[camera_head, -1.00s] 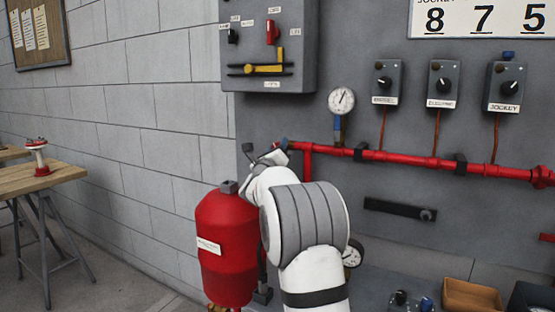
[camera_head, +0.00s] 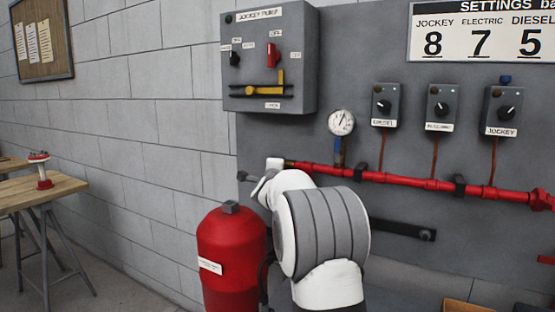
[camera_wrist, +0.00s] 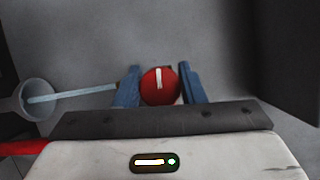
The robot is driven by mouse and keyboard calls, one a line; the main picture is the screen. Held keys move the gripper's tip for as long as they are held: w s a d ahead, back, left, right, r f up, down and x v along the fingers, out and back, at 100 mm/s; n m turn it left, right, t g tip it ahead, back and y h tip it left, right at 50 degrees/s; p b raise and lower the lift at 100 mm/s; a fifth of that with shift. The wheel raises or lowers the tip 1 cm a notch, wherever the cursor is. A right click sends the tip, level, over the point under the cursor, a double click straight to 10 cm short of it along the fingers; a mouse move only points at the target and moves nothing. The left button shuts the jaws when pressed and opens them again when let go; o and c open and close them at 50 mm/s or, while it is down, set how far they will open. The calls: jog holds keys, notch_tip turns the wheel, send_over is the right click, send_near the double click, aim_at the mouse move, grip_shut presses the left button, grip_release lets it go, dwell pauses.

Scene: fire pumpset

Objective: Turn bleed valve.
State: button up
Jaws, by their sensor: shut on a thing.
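In the wrist view a round red knob (camera_wrist: 150,91) with an upright white stripe on its face sits between the two blue fingers of my gripper (camera_wrist: 161,74). The fingers are shut on its sides. I take this knob for the bleed valve. In the head view my white arm reaches to the left end of the red pipe (camera_head: 400,180) and hides the knob and most of my gripper.
A red tank (camera_head: 228,265) stands left of my arm. A pressure gauge (camera_head: 341,123) and a grey control box (camera_head: 270,55) are above. In the wrist view a pale rod (camera_wrist: 80,93) runs from a grey cup (camera_wrist: 37,99) toward the left finger.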

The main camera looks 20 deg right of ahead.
jog(key=n+p, duration=0.1)
jog(key=p, duration=0.1)
jog(key=r+n+g+p, duration=0.1)
jog(key=p, duration=0.2)
jog(key=shift+n+y, duration=0.3)
jog(key=n+g+p, duration=0.1)
jog(key=n+p, duration=0.2)
jog(key=p, duration=0.5)
jog(key=shift+g+p, duration=0.3)
jog(key=shift+p, duration=0.05)
jog(key=n+p, duration=0.1)
jog(key=p, duration=0.2)
jog(key=n+g+p, duration=0.1)
jog(key=p, duration=0.2)
jog(key=shift+f, duration=0.25)
jog(key=p, duration=0.2)
jog(key=n+p, duration=0.1)
jog(key=p, duration=0.1)
jog(key=shift+f+n+g, duration=0.3)
jog(key=shift+g, duration=0.1)
jog(key=shift+f, duration=0.1)
jog(key=o, duration=1)
jog(key=shift+c, duration=0.2)
jog(key=shift+s, duration=0.15)
